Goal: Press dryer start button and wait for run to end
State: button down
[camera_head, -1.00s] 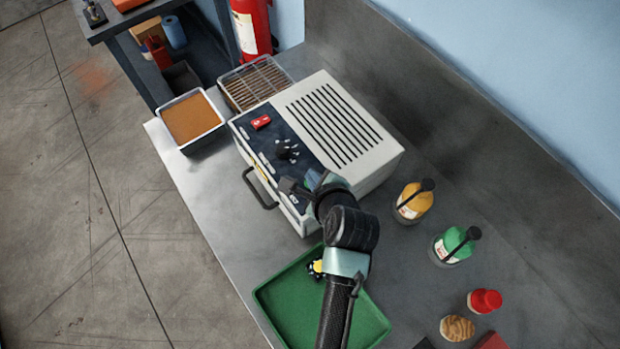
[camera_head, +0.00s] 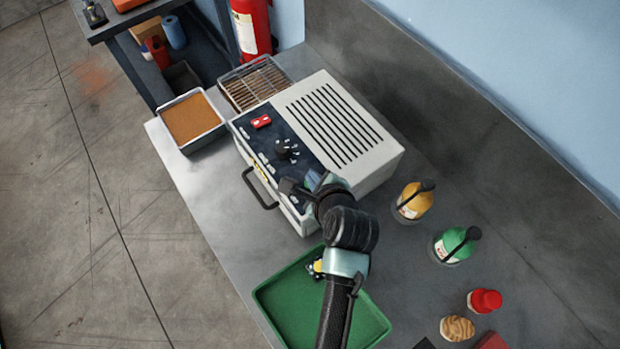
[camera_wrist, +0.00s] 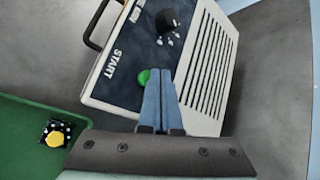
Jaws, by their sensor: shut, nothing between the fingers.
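The dryer (camera_head: 372,155) is a cream box with a vented top and a dark blue control panel (camera_head: 262,146). The panel carries a red switch (camera_head: 261,121) and a black knob (camera_head: 284,149), which also shows in the wrist view (camera_wrist: 168,22). The wrist view shows the green start button (camera_wrist: 143,77) beside the word START. My gripper (camera_wrist: 163,128) is shut and empty, its blue fingers over the panel's near end, overlapping the button's edge in the picture. I cannot tell whether the fingertips touch the button. In the head view my arm hides the button.
A green tray (camera_head: 274,309) with a small black-and-yellow item lies in front of the dryer. Yellow (camera_head: 414,200) and green (camera_head: 453,245) bottles and a red-capped jar (camera_head: 484,301) stand to the right. A pan of brown material (camera_head: 192,118) and a wire rack (camera_head: 255,82) sit behind.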

jog(key=shift+f, duration=0.3)
jog(key=shift+f, duration=0.45)
dwell(0.8)
jog(key=shift+r+p, duration=0.9)
jog(key=shift+p, duration=0.05)
notch_tip(320, 180, up, 5)
jog(key=p, duration=0.5)
dwell(0.7)
